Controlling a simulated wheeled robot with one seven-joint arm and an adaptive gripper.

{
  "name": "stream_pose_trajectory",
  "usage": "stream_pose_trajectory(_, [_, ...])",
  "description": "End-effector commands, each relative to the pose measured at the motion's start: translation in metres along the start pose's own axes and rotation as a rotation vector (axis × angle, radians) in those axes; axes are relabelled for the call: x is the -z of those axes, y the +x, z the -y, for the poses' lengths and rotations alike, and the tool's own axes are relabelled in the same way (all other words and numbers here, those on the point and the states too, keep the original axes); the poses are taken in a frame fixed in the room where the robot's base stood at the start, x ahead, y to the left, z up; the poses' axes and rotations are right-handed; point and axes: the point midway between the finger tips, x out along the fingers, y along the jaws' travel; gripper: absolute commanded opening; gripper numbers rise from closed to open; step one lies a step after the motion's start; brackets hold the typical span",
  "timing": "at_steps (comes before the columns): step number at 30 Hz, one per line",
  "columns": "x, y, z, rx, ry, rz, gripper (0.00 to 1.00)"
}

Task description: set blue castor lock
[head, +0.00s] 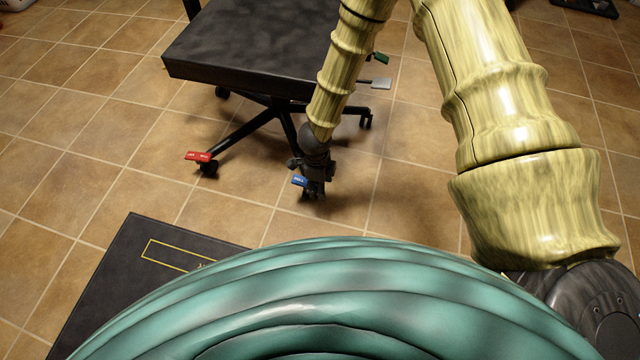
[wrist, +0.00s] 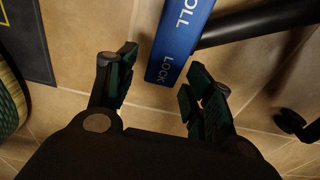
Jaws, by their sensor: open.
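The blue castor lock (wrist: 178,45) is a flat blue tab marked ROLL and LOCK in the wrist view, on a castor at the end of a black chair leg (wrist: 255,22). In the head view the blue tab (head: 300,181) shows low on the near castor, beside my gripper (head: 315,180). In the wrist view my gripper (wrist: 157,95) is open. Its two dark green-padded fingertips stand apart on either side of the tab's LOCK end, with nothing held between them. Whether a finger touches the tab, I cannot tell. The castor wheel under the tab is hidden.
A red tab (head: 198,156) sits on another castor to the left. The black chair seat (head: 250,48) overhangs the legs, with a green lever (head: 380,58) and a grey lever (head: 376,83) at its right. A dark mat (head: 125,270) lies front left. Tiled floor is clear to the right.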

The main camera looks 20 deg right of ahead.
Motion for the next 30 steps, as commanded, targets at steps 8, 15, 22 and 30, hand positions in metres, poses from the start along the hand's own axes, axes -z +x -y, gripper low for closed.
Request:
stream_pose_trajectory(8, [-0.001,-0.013,0.001,0.002,-0.001,0.001,0.52])
stream_pose_trajectory(15, [0.000,-0.050,0.001,0.002,0.002,0.002,0.52])
stream_pose_trajectory(22, [0.000,-0.088,0.001,0.001,0.002,0.003,0.52])
stream_pose_trajectory(30, [0.000,-0.116,0.000,0.000,0.001,0.000,0.52])
